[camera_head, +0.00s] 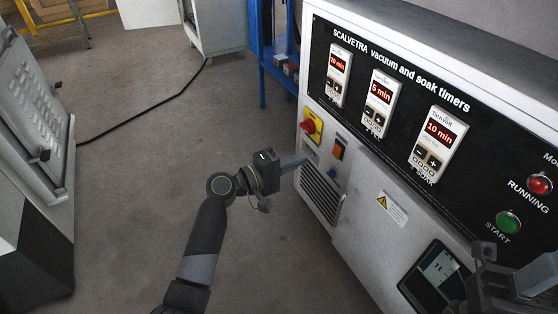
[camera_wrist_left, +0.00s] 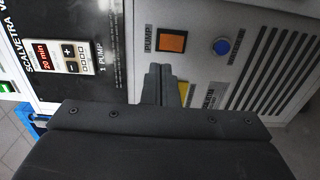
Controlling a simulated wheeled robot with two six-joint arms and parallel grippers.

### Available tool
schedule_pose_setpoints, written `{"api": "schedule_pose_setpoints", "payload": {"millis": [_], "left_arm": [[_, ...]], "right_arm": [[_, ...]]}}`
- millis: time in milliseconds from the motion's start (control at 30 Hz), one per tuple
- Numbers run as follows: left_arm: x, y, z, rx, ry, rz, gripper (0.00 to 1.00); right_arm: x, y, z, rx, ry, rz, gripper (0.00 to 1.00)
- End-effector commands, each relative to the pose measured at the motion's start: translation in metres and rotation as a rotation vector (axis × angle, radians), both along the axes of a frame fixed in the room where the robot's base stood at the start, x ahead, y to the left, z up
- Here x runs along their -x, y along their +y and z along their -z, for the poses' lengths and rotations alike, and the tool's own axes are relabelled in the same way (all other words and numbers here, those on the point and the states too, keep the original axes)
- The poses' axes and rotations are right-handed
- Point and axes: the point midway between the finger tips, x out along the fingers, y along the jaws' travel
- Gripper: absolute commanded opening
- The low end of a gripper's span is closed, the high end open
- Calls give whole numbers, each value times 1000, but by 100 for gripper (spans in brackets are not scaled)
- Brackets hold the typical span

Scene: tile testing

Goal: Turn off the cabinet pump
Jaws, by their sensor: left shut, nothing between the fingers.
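The cabinet (camera_head: 365,225) stands at the right of the head view with a black timer panel on its front. The pump switch (camera_head: 339,148) is a small orange square in a dark frame. In the left wrist view the switch (camera_wrist_left: 172,41) shows a "PUMP" label beside it. I cannot tell whether it is lit. My left gripper (camera_head: 302,161) is shut and empty, pointing at the cabinet front left of the switch. In the left wrist view its fingertips (camera_wrist_left: 158,70) appear just below the switch; contact cannot be told. My right gripper (camera_head: 488,252) is partly seen at lower right; its fingers are unclear.
A blue button (camera_head: 333,172) sits below the switch, and a red knob (camera_head: 309,126) on a yellow plate is to its left. Vent slots (camera_head: 320,197) lie lower. A tablet-like screen (camera_head: 436,275) is near my right arm. Open floor (camera_head: 140,190) lies left.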

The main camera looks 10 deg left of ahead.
Motion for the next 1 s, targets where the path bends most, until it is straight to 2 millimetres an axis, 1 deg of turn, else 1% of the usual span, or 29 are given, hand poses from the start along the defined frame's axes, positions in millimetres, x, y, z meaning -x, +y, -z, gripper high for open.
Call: {"api": "schedule_pose_setpoints", "payload": {"millis": [33, 100, 200, 300, 433, 1000], "left_arm": [[6, 9, -5, -2, 0, -2, 0], [14, 19, -6, -2, 0, 0, 0], [21, 29, -6, -1, 0, 0, 0], [25, 34, -7, 0, 0, 1, 0], [27, 37, -6, 0, -1, 1, 0], [27, 37, -6, 1, -1, 1, 0]], "right_arm": [[0, 0, -7, 5, 6, -5, 36], [1, -1, -10, 9, 12, -12, 36], [1, -1, -12, 15, 16, -19, 36], [1, -1, -13, 18, 19, -23, 36], [1, -2, -13, 18, 20, -24, 36], [1, -2, -13, 19, 22, -24, 36]]}}
